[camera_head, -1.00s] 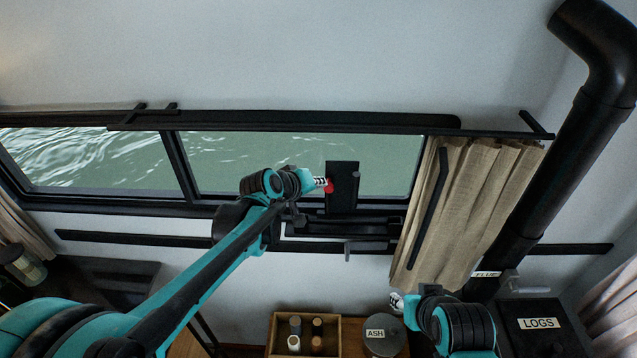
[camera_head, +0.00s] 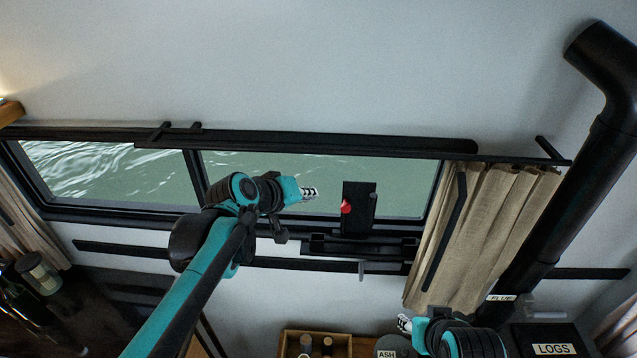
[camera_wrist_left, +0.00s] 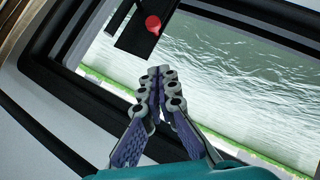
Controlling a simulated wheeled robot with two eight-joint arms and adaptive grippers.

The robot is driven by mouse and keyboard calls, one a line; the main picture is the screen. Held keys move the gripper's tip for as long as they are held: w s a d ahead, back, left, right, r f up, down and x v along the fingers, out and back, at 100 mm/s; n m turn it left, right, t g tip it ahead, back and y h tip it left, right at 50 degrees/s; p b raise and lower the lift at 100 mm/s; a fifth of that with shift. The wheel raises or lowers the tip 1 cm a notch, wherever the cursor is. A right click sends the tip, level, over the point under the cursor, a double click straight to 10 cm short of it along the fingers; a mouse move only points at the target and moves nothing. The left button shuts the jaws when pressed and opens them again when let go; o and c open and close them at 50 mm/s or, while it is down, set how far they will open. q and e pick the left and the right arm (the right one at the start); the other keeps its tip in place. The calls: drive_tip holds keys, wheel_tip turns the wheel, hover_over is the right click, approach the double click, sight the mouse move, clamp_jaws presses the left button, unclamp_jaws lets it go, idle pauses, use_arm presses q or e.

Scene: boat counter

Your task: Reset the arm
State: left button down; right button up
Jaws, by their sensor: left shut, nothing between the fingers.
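My left gripper (camera_head: 310,193) is in front of the window, its fingers pointing right. It is shut and empty. In the left wrist view its fingertips (camera_wrist_left: 159,72) meet, below a black plate with a red knob. The black plate (camera_head: 359,222) stands at the window's lower frame, with the red knob (camera_head: 346,207) on its left side. The fingertips are apart from the knob, to its left. The knob also shows in the left wrist view (camera_wrist_left: 153,24). My right gripper (camera_head: 404,323) is low at the right, small and partly seen; its finger state is unclear.
A beige curtain (camera_head: 482,235) hangs right of the window, beside a black flue pipe (camera_head: 555,190). Below are a wooden box (camera_head: 343,346) with small bottles, an ash tin (camera_head: 390,347) and a logs box (camera_head: 556,337). A black rail (camera_head: 300,141) runs above the window.

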use_arm(q)
drive_tip(key=s+a+f+m+y+b, duration=0.1)
drive_tip(key=s+a+f+y+b, duration=0.1)
drive_tip(key=s+f+b, duration=0.5)
drive_tip(key=s+a+f+m+g+y+b, duration=0.1)
drive_tip(key=s+a+f+b, duration=0.4)
drive_tip(key=f+b, duration=0.8)
drive_tip(key=s+a+f+m+g+y+b, duration=0.1)
drive_tip(key=s+a+f+b, duration=0.3)
drive_tip(key=s+f+b, duration=0.6)
wheel_tip(320, 180, down, 13)
drive_tip(key=shift+s+f+y, duration=0.15)
drive_tip(key=shift+s+y, duration=0.1)
drive_tip(key=shift+y, duration=0.55)
drive_tip(key=shift+a, duration=0.1)
